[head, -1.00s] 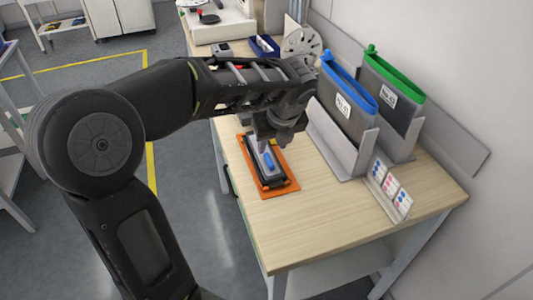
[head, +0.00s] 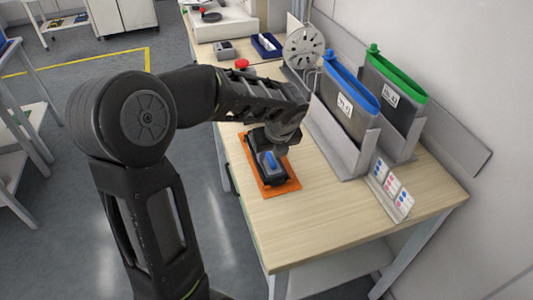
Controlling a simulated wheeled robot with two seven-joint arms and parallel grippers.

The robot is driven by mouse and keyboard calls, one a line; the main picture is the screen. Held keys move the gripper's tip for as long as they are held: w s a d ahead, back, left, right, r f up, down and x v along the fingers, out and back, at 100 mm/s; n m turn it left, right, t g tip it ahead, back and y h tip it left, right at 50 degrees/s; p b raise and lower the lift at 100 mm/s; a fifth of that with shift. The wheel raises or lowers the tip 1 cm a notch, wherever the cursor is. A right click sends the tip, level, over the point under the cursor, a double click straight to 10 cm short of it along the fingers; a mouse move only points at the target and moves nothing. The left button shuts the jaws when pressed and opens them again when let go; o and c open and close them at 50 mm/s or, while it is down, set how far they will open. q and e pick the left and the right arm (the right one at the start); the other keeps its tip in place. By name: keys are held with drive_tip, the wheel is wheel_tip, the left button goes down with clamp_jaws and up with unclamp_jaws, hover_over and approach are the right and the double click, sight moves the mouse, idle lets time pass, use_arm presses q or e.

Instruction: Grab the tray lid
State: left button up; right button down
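The tray lid (head: 275,173) is dark grey with a blue handle (head: 271,162) on top. It sits on the tray, over an orange mat (head: 292,186) on the wooden table. My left gripper (head: 267,152) points down at the lid, right at the far side of the blue handle, and hides the far part of the lid. Its fingertips are dark and small here, so I cannot tell whether they are open or shut, or touching the handle. My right gripper is not in view.
On the table (head: 330,220), a blue-rimmed bin (head: 348,100) and a green-rimmed bin (head: 392,90) stand in grey holders to the right. A card stand (head: 391,190) is in front of them. A reel (head: 304,47) and a red button (head: 242,64) are behind. The front tabletop is clear.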

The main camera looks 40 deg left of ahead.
use_arm(q)
drive_tip(key=shift+f, duration=0.1)
drive_tip(key=shift+c, duration=0.3)
clamp_jaws()
idle(0.4)
